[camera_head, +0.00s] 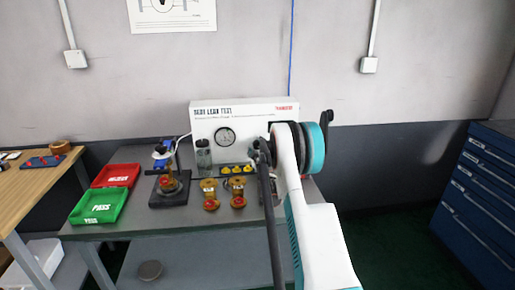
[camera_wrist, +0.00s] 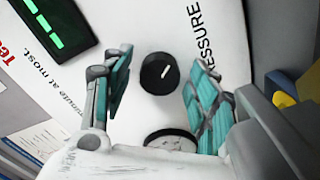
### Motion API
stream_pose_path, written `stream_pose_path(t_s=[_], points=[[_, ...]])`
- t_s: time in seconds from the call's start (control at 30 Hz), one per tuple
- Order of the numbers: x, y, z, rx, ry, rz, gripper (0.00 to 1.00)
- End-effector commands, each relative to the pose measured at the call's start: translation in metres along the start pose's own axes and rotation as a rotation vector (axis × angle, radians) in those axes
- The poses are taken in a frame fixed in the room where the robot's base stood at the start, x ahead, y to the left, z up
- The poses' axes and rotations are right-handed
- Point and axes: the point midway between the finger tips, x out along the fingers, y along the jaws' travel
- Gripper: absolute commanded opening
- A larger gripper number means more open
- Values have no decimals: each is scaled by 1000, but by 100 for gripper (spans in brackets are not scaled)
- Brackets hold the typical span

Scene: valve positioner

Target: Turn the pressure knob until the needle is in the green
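The black round pressure knob (camera_wrist: 158,72) with a white pointer line sits on the white test panel, beside the word PRESSURE in the wrist view. My gripper (camera_wrist: 161,64) is open, its teal-padded fingers apart with the knob between them in the picture. Both fingers appear clear of the knob; the depth gap is hard to tell. A gauge (camera_wrist: 170,141) shows partly at the bottom of the wrist view, its needle unreadable. In the head view the seat leak test panel (camera_head: 240,106) has a round gauge (camera_head: 225,137) whose needle is too small to read. My arm hides the knob there.
A green digital display (camera_wrist: 52,25) is near the knob. On the bench are brass valves (camera_head: 209,190), a clamped valve stand (camera_head: 170,190), a red tray (camera_head: 116,175) and a green tray (camera_head: 98,205). A blue drawer cabinet (camera_head: 480,190) stands at right.

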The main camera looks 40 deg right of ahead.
Motion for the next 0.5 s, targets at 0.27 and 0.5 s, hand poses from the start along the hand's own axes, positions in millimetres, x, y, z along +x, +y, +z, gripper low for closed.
stream_pose_path(t_s=[0.27,0.5], points=[[-4,0,0,0,0,0,54],[-42,0,0,0,0,0,54]])
